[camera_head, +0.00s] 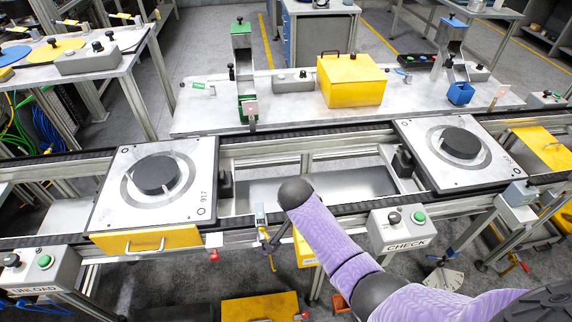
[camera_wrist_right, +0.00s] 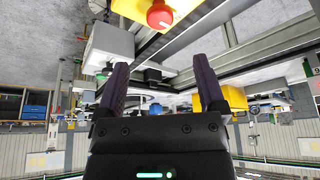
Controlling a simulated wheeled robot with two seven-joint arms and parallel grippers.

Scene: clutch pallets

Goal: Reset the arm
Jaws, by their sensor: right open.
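My right arm (camera_head: 325,228), in a purple sleeve, comes in from the lower right of the head view, its dark rounded joint in front of the conveyor between two pallets. The right gripper (camera_wrist_right: 162,66) shows in the right wrist view with its two dark fingers apart and nothing between them. I cannot make it out clearly in the head view. My left arm and gripper are not in view. The left pallet (camera_head: 120,190), marked 917, carries a dark round disc (camera_head: 157,174). The right pallet (camera_head: 425,165) carries a similar disc (camera_head: 460,143).
The CHECK button box (camera_head: 402,230) stands close to my right arm, and the UNLOAD box (camera_head: 40,272) is at the left. A red button on a yellow housing (camera_wrist_right: 160,14) is near the fingers in the wrist view. A yellow box (camera_head: 350,80) sits on the table behind.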

